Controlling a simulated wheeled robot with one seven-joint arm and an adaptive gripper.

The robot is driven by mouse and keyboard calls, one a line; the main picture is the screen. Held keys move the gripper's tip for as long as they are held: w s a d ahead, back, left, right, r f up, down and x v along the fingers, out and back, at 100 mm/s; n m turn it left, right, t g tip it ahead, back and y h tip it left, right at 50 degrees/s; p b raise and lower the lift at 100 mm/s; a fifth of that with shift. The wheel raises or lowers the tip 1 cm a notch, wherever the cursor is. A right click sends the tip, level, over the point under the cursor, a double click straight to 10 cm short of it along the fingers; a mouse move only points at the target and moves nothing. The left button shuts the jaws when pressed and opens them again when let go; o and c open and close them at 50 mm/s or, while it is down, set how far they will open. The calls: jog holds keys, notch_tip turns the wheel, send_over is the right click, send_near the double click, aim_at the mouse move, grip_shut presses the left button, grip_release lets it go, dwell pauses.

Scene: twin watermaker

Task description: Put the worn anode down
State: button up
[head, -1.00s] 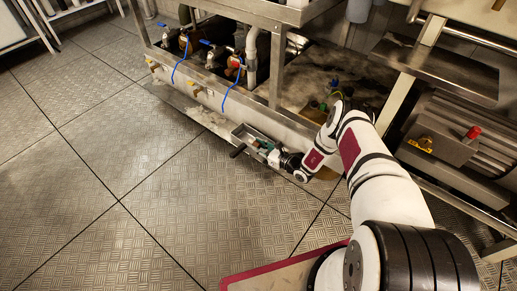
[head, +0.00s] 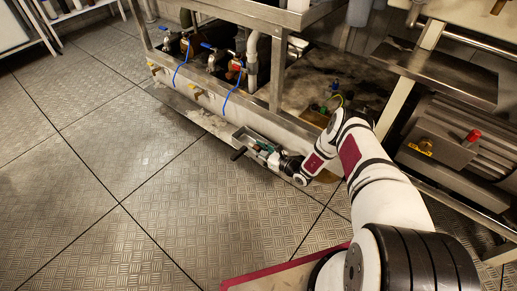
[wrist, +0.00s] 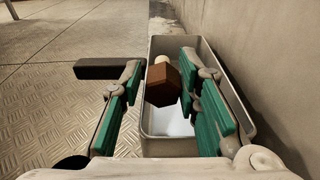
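The worn anode (wrist: 163,83) shows in the wrist view as a brown hexagonal head with a pale rod end behind it. My gripper (wrist: 162,85) has a green-padded finger on each side of it, close against the brown head. The anode is over the opening of a narrow grey tray (wrist: 157,147), and a pale patch of the tray's floor shows below it. In the head view my gripper (head: 272,156) is low at the tray (head: 240,134); the anode is too small to make out there.
A black bar-shaped handle (wrist: 108,68) sticks out left of the tray, close to my left finger. A wall (wrist: 270,60) rises right of the tray. The frame with valves and blue hoses (head: 200,75) stands behind. The floor (head: 110,200) at left is clear.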

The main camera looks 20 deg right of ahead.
jog(key=shift+s+d+f, duration=0.15)
jog(key=shift+s+f, duration=0.25)
jog(key=shift+f, duration=0.3)
jog(key=shift+r, duration=0.25)
jog(key=shift+s+d+r+g, duration=0.15)
jog(key=shift+r+g, duration=0.1)
jog(key=shift+g, duration=0.05)
jog(key=p+v, duration=0.4)
jog(key=v, duration=0.7)
jog(key=shift+r, duration=0.3)
jog(key=shift+s, duration=0.1)
